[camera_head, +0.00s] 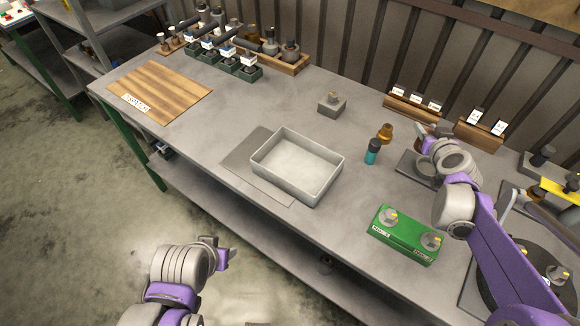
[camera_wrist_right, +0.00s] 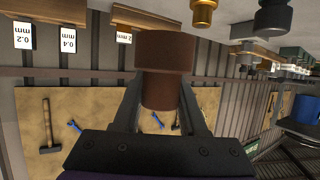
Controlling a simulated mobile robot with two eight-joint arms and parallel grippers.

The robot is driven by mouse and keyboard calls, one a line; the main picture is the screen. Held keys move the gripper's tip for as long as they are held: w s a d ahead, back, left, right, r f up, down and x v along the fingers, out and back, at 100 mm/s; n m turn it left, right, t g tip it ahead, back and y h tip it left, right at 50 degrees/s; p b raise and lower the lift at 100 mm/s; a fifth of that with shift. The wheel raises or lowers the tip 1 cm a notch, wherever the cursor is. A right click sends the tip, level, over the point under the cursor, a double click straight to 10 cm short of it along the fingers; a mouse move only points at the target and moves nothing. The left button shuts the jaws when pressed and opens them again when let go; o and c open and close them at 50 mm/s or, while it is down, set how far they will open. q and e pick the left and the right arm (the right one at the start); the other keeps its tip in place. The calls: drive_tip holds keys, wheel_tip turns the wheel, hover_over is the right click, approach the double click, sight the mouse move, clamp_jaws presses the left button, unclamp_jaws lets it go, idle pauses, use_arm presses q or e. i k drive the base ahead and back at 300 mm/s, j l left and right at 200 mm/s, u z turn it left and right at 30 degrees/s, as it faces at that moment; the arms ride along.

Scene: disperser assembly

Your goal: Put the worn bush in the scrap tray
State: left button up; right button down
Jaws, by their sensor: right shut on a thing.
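The worn bush (camera_wrist_right: 163,55), a dark brown cylinder with a wider collar, is held between the two fingers of my right gripper (camera_wrist_right: 160,90). In the head view my right gripper (camera_head: 428,150) is over the right part of the bench, and the hand hides the bush. The pale grey open tray (camera_head: 268,171), which I take as the scrap tray, lies at mid-bench, left of the right gripper, and looks empty. My left gripper (camera_head: 222,252) is low in front of the bench, away from everything; its jaw opening is unclear.
A brass bush (camera_head: 385,133) and a teal bottle (camera_head: 372,152) stand between the tray and my right gripper. A green block (camera_head: 403,235) is nearer the front edge. Wooden racks with labelled cards (camera_head: 412,106) stand behind. A small grey block (camera_head: 331,104) sits behind the tray.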

sight(296, 169)
drive_tip(key=j, duration=1.65)
drive_tip(key=k, duration=0.05)
